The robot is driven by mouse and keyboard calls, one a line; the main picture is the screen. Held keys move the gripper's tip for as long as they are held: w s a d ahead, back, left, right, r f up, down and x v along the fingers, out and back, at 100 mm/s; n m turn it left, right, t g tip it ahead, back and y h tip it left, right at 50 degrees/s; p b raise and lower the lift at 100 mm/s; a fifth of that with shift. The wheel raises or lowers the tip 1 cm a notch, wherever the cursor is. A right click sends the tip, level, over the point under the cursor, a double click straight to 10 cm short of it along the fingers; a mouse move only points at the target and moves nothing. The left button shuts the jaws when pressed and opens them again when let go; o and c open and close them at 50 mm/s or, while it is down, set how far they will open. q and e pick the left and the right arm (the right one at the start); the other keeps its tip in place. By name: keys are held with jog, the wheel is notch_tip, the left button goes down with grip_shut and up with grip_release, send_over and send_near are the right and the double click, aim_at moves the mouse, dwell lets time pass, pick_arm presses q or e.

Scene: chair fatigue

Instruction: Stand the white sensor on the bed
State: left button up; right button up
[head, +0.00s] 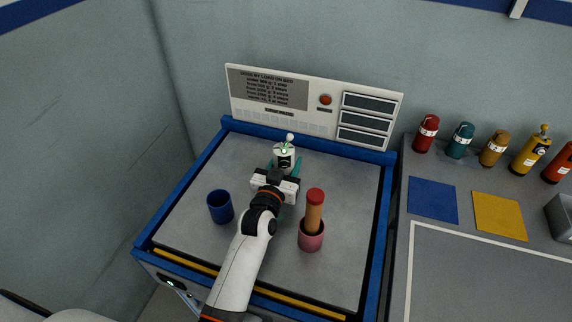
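The white sensor (284,154), with a dark marking, a small green spot and a pale round knob on top, looks upright near the back of the grey bed (190,185). Its lower part is hidden by my gripper, so I cannot tell whether its base touches the bed. My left gripper (285,166) reaches in from the front, with teal fingers on either side of the sensor. I cannot tell whether they press on it or stand slightly clear. My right gripper is out of view.
A blue cup (220,207) stands left of my arm. A pink cup (311,237) holding a red-topped tan stick (314,210) stands close on the right. A blue rim and a panel (315,102) bound the bed. Several bottles (493,149) stand on the right-hand bench.

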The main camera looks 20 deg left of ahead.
pick_arm(q)
jog(key=o, duration=0.6)
jog(key=shift+f, duration=0.15)
jog(key=o, duration=0.4)
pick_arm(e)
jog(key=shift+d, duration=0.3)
pick_arm(q)
jog(key=shift+o, duration=0.2)
jog(key=s, duration=1.2)
jog(key=shift+a, duration=0.15)
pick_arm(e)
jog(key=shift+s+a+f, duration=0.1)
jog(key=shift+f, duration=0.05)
